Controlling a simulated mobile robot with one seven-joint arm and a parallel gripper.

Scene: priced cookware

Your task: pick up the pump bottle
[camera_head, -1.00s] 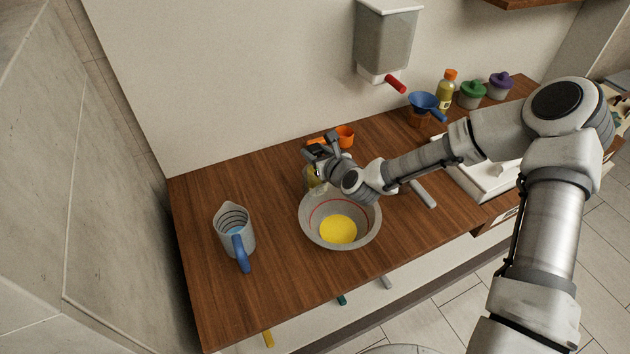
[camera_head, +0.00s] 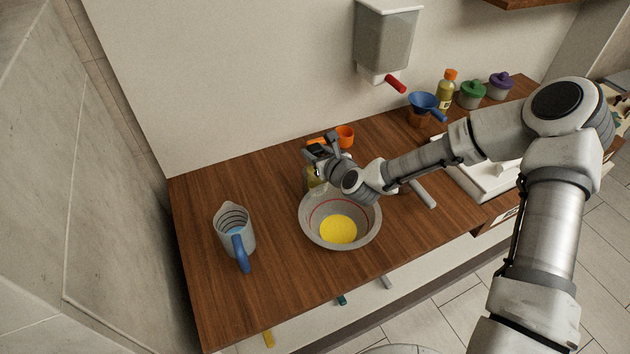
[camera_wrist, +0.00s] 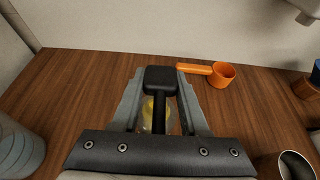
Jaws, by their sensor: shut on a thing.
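The pump bottle (camera_head: 311,178) stands behind the bowl in the head view, with a yellowish body mostly hidden by my gripper. In the wrist view its black pump head (camera_wrist: 160,80) sits between the two grey fingers, with the yellowish body (camera_wrist: 150,115) below it. My gripper (camera_head: 318,150) is shut on the pump bottle; it also shows in the wrist view (camera_wrist: 158,100). The bottle looks upright. Whether its base touches the counter is hidden.
A grey bowl (camera_head: 310,230) with yellow contents stands just in front of the bottle. A measuring jug (camera_head: 224,236) is to the left. An orange measuring cup (camera_wrist: 222,75) lies behind the gripper. A wall dispenser (camera_head: 385,40) hangs above. The counter between jug and bowl is clear.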

